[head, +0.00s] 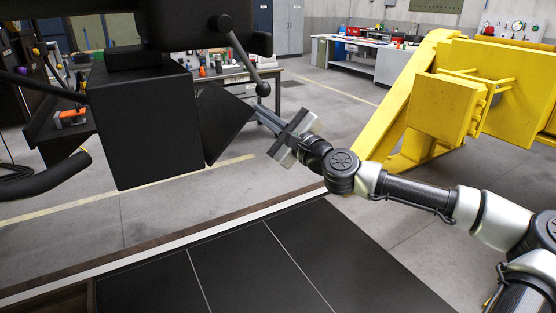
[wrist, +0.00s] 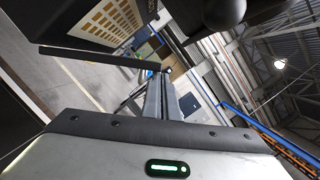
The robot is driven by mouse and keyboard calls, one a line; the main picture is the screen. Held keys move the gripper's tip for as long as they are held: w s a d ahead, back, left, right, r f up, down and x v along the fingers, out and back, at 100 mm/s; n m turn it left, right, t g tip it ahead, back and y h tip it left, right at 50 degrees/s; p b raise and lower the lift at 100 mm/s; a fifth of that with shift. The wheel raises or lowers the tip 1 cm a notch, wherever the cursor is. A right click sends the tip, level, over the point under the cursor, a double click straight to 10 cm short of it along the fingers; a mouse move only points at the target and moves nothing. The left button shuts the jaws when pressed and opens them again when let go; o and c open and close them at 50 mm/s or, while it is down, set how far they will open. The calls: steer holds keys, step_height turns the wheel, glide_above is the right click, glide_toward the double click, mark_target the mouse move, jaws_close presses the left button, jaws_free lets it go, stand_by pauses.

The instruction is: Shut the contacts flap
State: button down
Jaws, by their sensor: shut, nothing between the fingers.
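The contacts flap (head: 224,122) is a dark plate at the right side of a black box (head: 145,125) in the head view. It stands out from the box at an angle, open. In the wrist view the flap (wrist: 95,56) appears nearly edge-on as a dark bar, with a panel of yellowish contacts (wrist: 110,22) above it. My gripper (head: 258,110) is shut and empty, its fingertips just right of the flap's outer edge. The fingers (wrist: 161,78) reach close to the flap's end in the wrist view; I cannot tell whether they touch.
A lever with a black ball knob (head: 263,89) hangs just above my fingertips; a dark ball (wrist: 224,12) shows at the top of the wrist view. A yellow machine frame (head: 425,105) stands at right. A dark panelled surface (head: 250,260) lies below. Floor behind is open.

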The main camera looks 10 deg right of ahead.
steer(key=s+a+r+n+g+p, duration=0.2)
steer(key=s+a+r+n+p, duration=0.2)
steer(key=a+r+n+p, duration=0.3)
steer(key=shift+a+r+n+p, duration=0.35)
steer(key=shift+a+n+p, duration=0.25)
steer(key=shift+a+n, duration=1.4)
steer(key=shift+a+m, duration=0.4)
steer(key=shift+a, duration=0.05)
